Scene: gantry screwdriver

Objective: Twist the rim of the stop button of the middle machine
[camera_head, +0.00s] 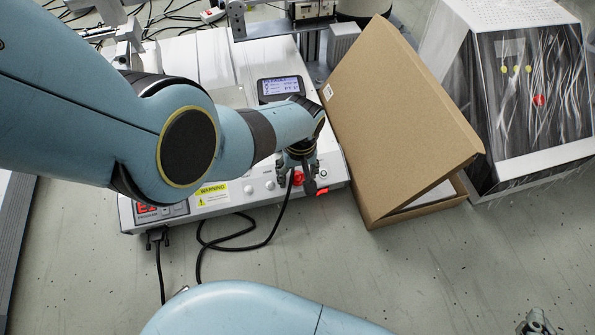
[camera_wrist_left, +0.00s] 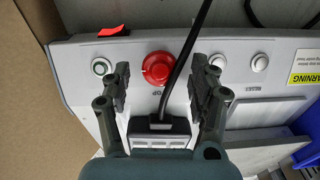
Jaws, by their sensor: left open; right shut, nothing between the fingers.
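The middle machine (camera_head: 215,75) is a light grey unit with a small display. Its red stop button (camera_head: 298,178) is on the front edge, partly hidden behind my left gripper (camera_head: 297,182). In the left wrist view the round stop button (camera_wrist_left: 158,68) lies between the fingertips of my open left gripper (camera_wrist_left: 161,75), with a gap on each side. I cannot tell whether the fingers are level with its rim. A black cable passes between the button and the right-hand finger. My right gripper (camera_head: 537,322) is shut and empty at the bottom right, partly cut off.
An open cardboard box (camera_head: 400,115) stands close to the machine's right side. A red switch (camera_wrist_left: 113,31) and white buttons (camera_wrist_left: 259,62) sit near the stop button. A machine with a clear cover (camera_head: 530,90) stands at the far right. The front table area is mostly clear.

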